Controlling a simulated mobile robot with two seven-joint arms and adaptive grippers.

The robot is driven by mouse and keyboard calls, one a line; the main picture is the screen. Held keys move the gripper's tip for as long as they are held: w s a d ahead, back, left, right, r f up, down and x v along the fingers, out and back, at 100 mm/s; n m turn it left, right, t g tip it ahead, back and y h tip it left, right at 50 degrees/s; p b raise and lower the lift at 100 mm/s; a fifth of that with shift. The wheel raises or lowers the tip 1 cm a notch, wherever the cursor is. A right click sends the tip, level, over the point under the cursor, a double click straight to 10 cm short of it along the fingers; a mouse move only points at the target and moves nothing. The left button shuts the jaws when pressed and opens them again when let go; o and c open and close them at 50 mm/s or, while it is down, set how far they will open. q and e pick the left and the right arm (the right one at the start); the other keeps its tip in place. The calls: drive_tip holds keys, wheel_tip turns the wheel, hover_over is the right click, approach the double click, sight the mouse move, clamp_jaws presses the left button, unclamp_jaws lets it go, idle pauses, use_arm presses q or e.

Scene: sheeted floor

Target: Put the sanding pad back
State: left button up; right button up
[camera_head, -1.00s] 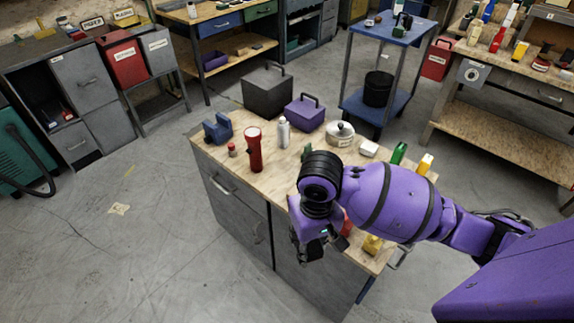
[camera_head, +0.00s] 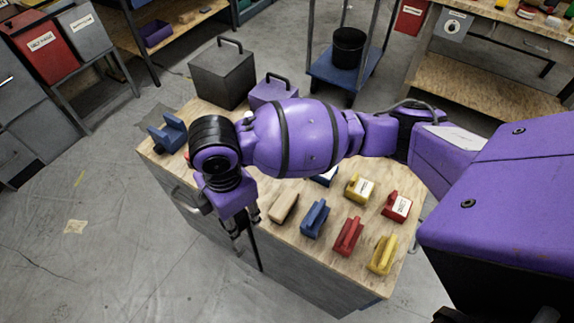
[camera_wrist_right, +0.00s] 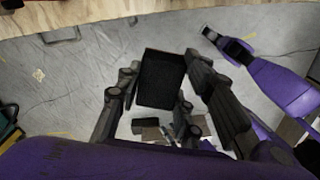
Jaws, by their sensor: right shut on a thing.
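My right gripper (camera_head: 245,228) hangs at the front edge of the workbench (camera_head: 183,190), left of a row of sanding blocks. In the right wrist view, the right gripper (camera_wrist_right: 160,98) is shut on a black, flat-faced block, which looks like the sanding pad (camera_wrist_right: 161,78). Bare floor shows behind it. The pad cannot be made out in the head view. On the bench stand a beige block (camera_head: 284,207), a blue block (camera_head: 314,219), a red block (camera_head: 348,237) and a yellow block (camera_head: 382,254). My left gripper (camera_wrist_right: 226,45) seems to show in the wrist view; its jaw state is unclear.
A blue vise-like piece (camera_head: 167,134), a grey toolbox (camera_head: 222,76) and a purple box (camera_head: 268,92) stand along the back. Labelled yellow (camera_head: 358,188) and red (camera_head: 397,206) blocks sit behind the row. My right arm hides the bench's middle.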

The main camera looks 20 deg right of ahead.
drive_tip(key=n, duration=0.1)
drive_tip(key=a+n, duration=0.1)
drive_tip(key=n, duration=0.1)
drive_tip(key=shift+w+a, duration=0.15)
drive_tip(key=shift+a, duration=0.1)
drive_tip(key=shift+w+n, duration=0.2)
drive_tip(key=shift+n, duration=0.1)
drive_tip(key=w+d+f, duration=0.2)
drive_tip(key=w, duration=0.1)
drive_tip(key=w+d+f+b, duration=0.1)
drive_tip(key=w+d+f, duration=0.4)
drive_tip(key=w+f, duration=0.1)
drive_tip(key=shift+w+d+f, duration=0.15)
drive_tip(key=shift+w+d, duration=0.05)
drive_tip(key=shift+w, duration=0.2)
drive_tip(key=shift+w+d+f, duration=0.35)
drive_tip(key=shift+w+f, duration=0.15)
drive_tip(key=shift+f, duration=0.15)
drive_tip(key=shift+w+d+f+b, duration=0.15)
drive_tip(key=shift+f+b, duration=0.25)
drive_tip(key=shift+f, duration=1.2)
drive_tip(key=shift+f, duration=0.15)
drive_tip(key=o, duration=1.1)
